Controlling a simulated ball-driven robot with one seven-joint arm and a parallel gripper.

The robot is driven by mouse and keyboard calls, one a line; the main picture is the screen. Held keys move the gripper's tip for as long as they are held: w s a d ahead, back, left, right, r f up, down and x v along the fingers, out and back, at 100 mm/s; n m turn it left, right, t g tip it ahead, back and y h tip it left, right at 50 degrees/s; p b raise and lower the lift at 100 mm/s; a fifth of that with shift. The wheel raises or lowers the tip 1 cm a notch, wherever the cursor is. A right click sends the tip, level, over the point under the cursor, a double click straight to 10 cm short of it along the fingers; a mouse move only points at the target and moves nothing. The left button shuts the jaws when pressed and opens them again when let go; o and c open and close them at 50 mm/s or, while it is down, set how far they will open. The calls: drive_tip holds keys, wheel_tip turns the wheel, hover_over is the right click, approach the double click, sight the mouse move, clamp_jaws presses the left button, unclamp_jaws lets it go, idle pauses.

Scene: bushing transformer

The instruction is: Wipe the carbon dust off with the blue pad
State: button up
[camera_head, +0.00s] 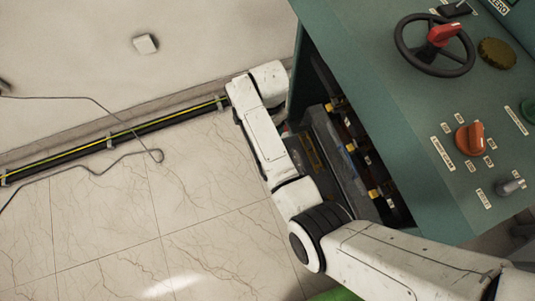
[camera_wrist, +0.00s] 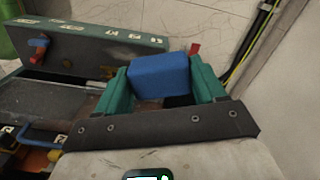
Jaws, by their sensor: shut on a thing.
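In the wrist view, my gripper (camera_wrist: 161,68) has two green fingers, shut on the blue pad (camera_wrist: 158,77). The pad is a rounded block held between the fingers, with its top face clear. In the head view my arm reaches into the open side of the green cabinet (camera_head: 400,150); my gripper and the pad are hidden there. Beyond the fingers in the wrist view is a dark green panel (camera_wrist: 85,42) with white labels along its edge. I cannot clearly make out the carbon dust in either view.
The cabinet top carries a black handwheel (camera_head: 408,48), an orange knob (camera_head: 469,138) and a lever (camera_head: 510,186). Yellow-tipped parts (camera_head: 373,194) line the opening. A striped cable (camera_head: 120,137) runs along the wall. The tiled floor (camera_head: 110,220) at left is clear but for a loose cable.

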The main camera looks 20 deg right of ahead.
drive_tip(key=s+a+f+m+b, duration=0.2)
drive_tip(key=s+f+m, duration=0.1)
drive_tip(key=s+f, duration=0.35)
drive_tip(key=s+a+f+m+b, duration=0.25)
drive_tip(key=s+f, duration=0.25)
drive_tip(key=f, duration=0.3)
drive_tip(key=shift+d+f+b, duration=0.3)
drive_tip(key=shift+d+b, duration=0.15)
drive_tip(key=shift+d, duration=1.15)
drive_tip(key=shift+d+f+b, duration=0.35)
drive_tip(key=shift+d+b, duration=0.05)
drive_tip(key=shift+d, duration=1.25)
drive_tip(key=shift+d+f+b, duration=0.3)
drive_tip(key=shift+d+b, duration=0.15)
drive_tip(key=shift+d, duration=1.15)
drive_tip(key=shift+d+f, duration=0.35)
drive_tip(key=shift+d, duration=0.4)
drive_tip(key=shift+d+f, duration=0.35)
drive_tip(key=shift+d, duration=0.35)
drive_tip(key=shift+f+b, duration=0.35)
drive_tip(key=shift+f, duration=0.1)
drive_tip(key=shift+w+r+b, duration=0.1)
drive_tip(key=shift+w+b, duration=0.4)
drive_tip(key=shift+w, duration=0.9)
drive_tip(key=shift+w, duration=0.1)
